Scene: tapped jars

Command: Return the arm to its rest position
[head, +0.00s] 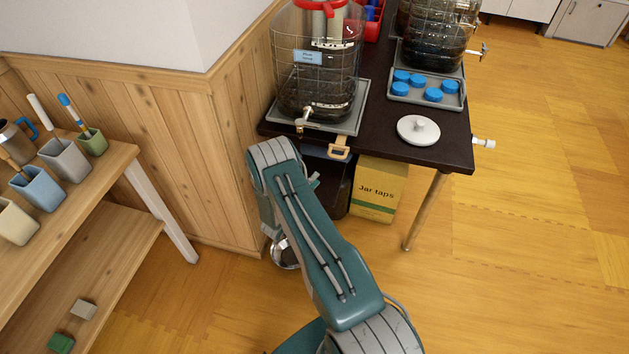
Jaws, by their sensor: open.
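My arm, teal with grey joint covers, reaches up from the bottom right to a bend just in front of the dark table (455,158). Beyond the bend the arm folds down and is mostly hidden behind its own upper link. I cannot make out my gripper's fingers. A shiny metal round shape (284,256) shows low beside the arm, and I cannot tell what it is.
A large tapped jar (318,60) stands on a grey tray at the table's near corner, close to the bend. A yellow "Jar taps" box (376,190) is under the table. A wooden shelf (100,175) stands left. Floor is clear on the right.

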